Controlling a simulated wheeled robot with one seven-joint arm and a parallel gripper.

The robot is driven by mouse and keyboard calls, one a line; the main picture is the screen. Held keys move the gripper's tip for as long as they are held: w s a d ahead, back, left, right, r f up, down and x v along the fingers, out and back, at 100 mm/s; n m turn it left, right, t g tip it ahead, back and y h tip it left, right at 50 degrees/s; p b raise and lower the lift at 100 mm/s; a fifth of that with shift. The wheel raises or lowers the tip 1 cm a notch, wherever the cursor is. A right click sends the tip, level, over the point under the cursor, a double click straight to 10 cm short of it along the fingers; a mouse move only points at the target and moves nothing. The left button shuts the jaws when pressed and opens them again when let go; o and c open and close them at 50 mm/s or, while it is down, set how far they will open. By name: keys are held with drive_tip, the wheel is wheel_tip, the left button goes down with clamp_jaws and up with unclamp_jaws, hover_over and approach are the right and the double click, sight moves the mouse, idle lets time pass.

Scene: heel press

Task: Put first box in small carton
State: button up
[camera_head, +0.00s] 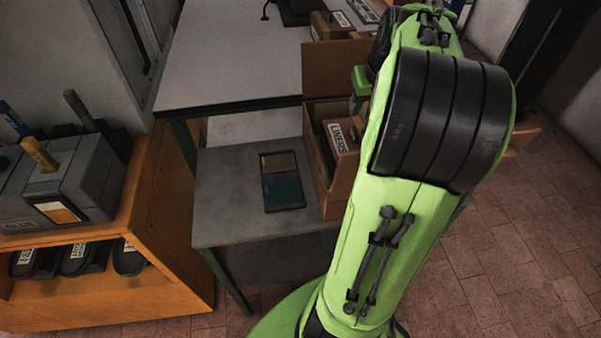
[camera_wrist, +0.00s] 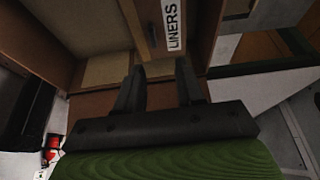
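A brown box labelled LINERS (camera_head: 344,138) stands upright inside an open cardboard carton (camera_head: 313,167) on the lower grey shelf. In the wrist view, the LINERS box (camera_wrist: 172,24) is just beyond my fingertips, with brown carton walls (camera_wrist: 40,42) around it. My gripper (camera_wrist: 160,66) has its two dark fingers spread apart, with nothing seen held between them. Whether a finger touches the box cannot be told. In the head view my green arm hides the gripper and the right side of the carton.
A dark tray-like item (camera_head: 283,190) lies on the lower shelf (camera_head: 225,205), left of the carton. More boxes (camera_head: 328,27) stand on the grey table (camera_head: 235,60) behind. An orange cabinet (camera_head: 165,215) with a grey machine (camera_head: 75,185) is at left. Tiled floor is open at right.

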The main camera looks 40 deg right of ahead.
drive_tip(key=w+a+r+n, duration=0.1)
drive_tip(key=a+r+n, duration=0.15)
drive_tip(key=a, duration=1.55)
drive_tip(key=s+a+f+n+t+y, duration=0.1)
drive_tip(key=s+a+f+n+y, duration=0.1)
drive_tip(key=s+a, duration=0.8)
drive_tip(key=a+f+n, duration=0.1)
drive_tip(key=a, duration=0.2)
drive_tip(key=shift+f+t, duration=0.3)
drive_tip(key=shift+t, duration=0.1)
drive_tip(key=shift+n, duration=0.25)
